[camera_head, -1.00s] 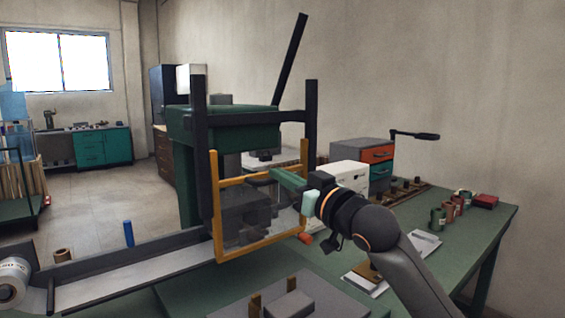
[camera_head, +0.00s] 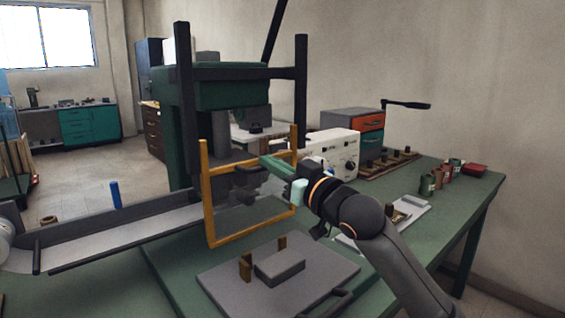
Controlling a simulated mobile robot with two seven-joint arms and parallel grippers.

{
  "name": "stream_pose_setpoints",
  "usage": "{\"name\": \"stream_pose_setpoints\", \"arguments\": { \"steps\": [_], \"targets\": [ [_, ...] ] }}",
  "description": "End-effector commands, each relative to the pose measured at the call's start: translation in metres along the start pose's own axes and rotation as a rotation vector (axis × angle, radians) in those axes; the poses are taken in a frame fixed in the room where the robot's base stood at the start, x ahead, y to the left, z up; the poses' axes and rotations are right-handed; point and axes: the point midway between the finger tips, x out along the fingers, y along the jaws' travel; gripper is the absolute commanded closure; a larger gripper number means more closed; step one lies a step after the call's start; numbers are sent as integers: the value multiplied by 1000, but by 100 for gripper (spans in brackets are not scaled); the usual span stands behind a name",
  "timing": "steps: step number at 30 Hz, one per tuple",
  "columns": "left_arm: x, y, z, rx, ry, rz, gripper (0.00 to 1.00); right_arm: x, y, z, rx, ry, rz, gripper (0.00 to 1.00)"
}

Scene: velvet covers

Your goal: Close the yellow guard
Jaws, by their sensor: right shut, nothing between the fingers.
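The yellow guard (camera_head: 206,205) is an upright yellow frame with a see-through panel. It stands in front of the green press-like machine (camera_head: 230,90), below the dark crossbar between two dark posts. Dark parts of the machine show through the panel. My right gripper (camera_head: 268,162) is shut and empty. Its green fingers reach across the upper right part of the guard, just left of its right upright. They overlap the guard's upper bar in the picture, and I cannot tell whether they touch it. My left gripper is not in view.
A grey plate with a block (camera_head: 280,268) lies on the green bench in front of the guard. A metal chute (camera_head: 120,235) runs to the left. A white control box (camera_head: 330,152) stands close behind my right wrist. Small cans (camera_head: 428,184) stand at the right.

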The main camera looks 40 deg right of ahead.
Motion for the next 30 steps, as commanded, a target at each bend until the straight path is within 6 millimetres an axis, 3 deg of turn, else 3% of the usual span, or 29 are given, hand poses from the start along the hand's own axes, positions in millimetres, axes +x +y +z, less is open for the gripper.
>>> {"name": "stream_pose_setpoints", "arguments": {
  "steps": [12, 14, 21, 30],
  "targets": [
    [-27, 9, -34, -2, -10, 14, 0, 23, 7, -45, 0, 1, 2, 100],
    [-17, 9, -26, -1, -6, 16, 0, 7, 7, -34, -3, 1, 1, 100],
    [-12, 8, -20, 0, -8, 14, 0, -37, 6, -34, -2, 2, 0, 100],
    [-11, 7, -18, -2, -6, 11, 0, -72, 6, -36, -1, 4, 2, 100]
  ]
}}
